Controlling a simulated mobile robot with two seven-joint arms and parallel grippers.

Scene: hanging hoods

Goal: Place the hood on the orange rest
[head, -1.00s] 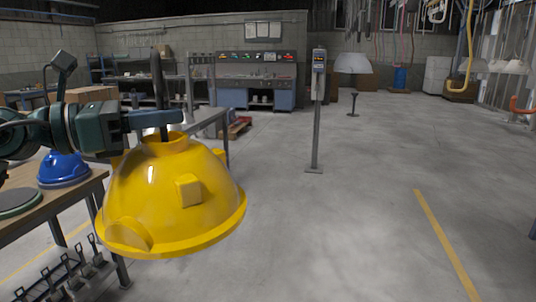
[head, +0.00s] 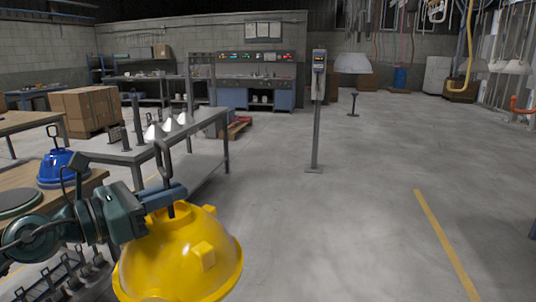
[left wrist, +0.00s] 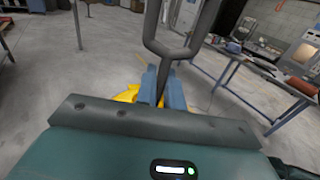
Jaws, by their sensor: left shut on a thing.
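The yellow dome-shaped hood (head: 190,262) hangs low at the left of the head view, tilted, its lower edge cut off by the frame. A dark stem with a forked loop rises from its top. My left gripper (head: 170,196) is shut on this stem. In the left wrist view the blue fingers (left wrist: 162,92) clasp the stem, with a bit of yellow hood (left wrist: 127,94) behind. An orange curved bar (head: 522,107) shows at the far right edge; I cannot tell whether it is the orange rest. My right gripper is not in view.
A grey metal table (head: 150,152) with white cones stands just beyond the hood. A blue hood (head: 58,168) sits on a wooden table at the left. A thin post (head: 316,125) stands mid-floor. A grey hood (head: 353,63) is farther back. The floor at right is open.

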